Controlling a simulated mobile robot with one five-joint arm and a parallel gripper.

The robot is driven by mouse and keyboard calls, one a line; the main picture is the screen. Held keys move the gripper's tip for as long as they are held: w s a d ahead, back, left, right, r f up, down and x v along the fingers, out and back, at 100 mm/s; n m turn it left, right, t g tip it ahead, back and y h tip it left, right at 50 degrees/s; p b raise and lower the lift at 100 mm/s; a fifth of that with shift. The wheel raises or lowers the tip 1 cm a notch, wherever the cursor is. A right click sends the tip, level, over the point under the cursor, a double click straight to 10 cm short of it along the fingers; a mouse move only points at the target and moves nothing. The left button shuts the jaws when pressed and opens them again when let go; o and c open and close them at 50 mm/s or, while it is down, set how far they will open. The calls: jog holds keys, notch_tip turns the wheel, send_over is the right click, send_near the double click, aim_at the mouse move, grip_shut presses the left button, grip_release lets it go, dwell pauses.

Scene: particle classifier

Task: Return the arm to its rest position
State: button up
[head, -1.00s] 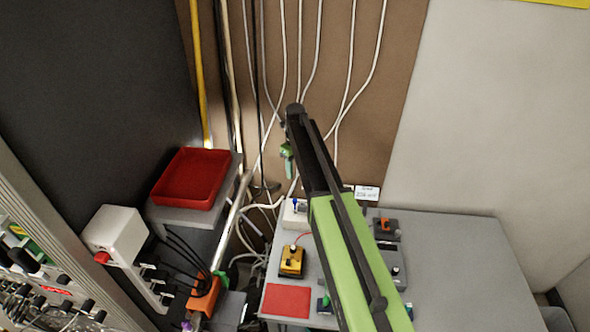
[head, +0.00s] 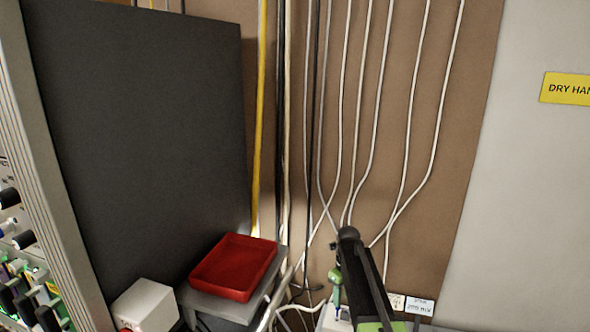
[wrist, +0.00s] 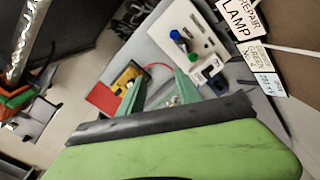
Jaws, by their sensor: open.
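My arm shows at the bottom of the head view as a black and light green link, rising from the lower edge to a dark joint. My gripper (head: 337,292) hangs below that joint, with only a green finger part showing there. The fingers appear over the grey table top (wrist: 152,47). My own green and black link fills the bottom of the wrist view.
A red tray (head: 235,267) sits on a grey stand left of my arm. A white box (head: 146,306) is at lower left, beside a dark panel (head: 140,130). Cables hang behind. The wrist view shows a yellow box (wrist: 124,76), a red patch (wrist: 103,98) and a lamp label (wrist: 243,18).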

jog(key=s+f+n+b, duration=0.2)
jog(key=s+f+n, duration=0.1)
jog(key=s+n, duration=0.7)
jog(key=s+f+n+b, duration=0.3)
jog(key=s+n, duration=0.8)
jog(key=n, duration=0.7)
jog(key=shift+f, duration=0.25)
jog(key=shift+s, duration=0.1)
jog(key=shift+c, duration=0.5)
